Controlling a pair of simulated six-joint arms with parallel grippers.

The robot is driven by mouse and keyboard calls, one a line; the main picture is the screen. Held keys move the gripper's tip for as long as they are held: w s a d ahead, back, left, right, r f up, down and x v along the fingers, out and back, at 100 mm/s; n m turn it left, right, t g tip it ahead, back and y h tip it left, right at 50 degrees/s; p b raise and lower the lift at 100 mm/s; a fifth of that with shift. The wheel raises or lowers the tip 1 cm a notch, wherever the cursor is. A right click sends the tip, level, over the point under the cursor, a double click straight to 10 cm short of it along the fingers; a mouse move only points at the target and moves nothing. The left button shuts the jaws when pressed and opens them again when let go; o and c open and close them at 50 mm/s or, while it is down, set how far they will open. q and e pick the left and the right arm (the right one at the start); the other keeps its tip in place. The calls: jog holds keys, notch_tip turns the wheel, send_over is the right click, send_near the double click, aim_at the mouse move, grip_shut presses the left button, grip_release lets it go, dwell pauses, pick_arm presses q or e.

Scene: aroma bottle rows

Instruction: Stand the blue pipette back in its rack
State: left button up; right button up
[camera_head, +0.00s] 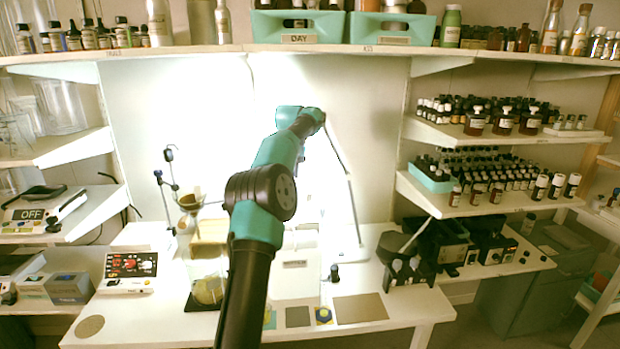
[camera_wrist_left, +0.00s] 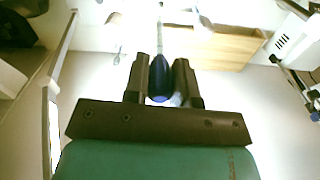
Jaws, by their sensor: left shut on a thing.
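In the left wrist view my left gripper (camera_wrist_left: 162,72) is shut on the dark blue pipette (camera_wrist_left: 160,80), whose rounded blue end shows between the two black fingers. The rest of the pipette is hard to make out against the bright background. In the head view one teal and black arm rises from the bottom centre over the bench; its gripper and the pipette cannot be made out there. I cannot pick out the pipette's rack for certain in either view. My right gripper is not in view.
A stand with dark clamps (camera_head: 168,180) and a glass beaker (camera_head: 207,280) are left of the arm. A desk lamp (camera_head: 352,215) and dark instruments (camera_head: 408,268) are to the right. A bottle shelf (camera_head: 300,50) spans above.

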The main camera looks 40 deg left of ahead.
pick_arm(q)
jog(key=shift+s+f, duration=0.1)
dwell(0.4)
jog(key=shift+f, duration=4.8)
dwell(0.4)
jog(key=o, duration=0.7)
jog(key=shift+c, duration=0.2)
jog(key=shift+r, duration=0.1)
jog(key=shift+r, duration=2.45)
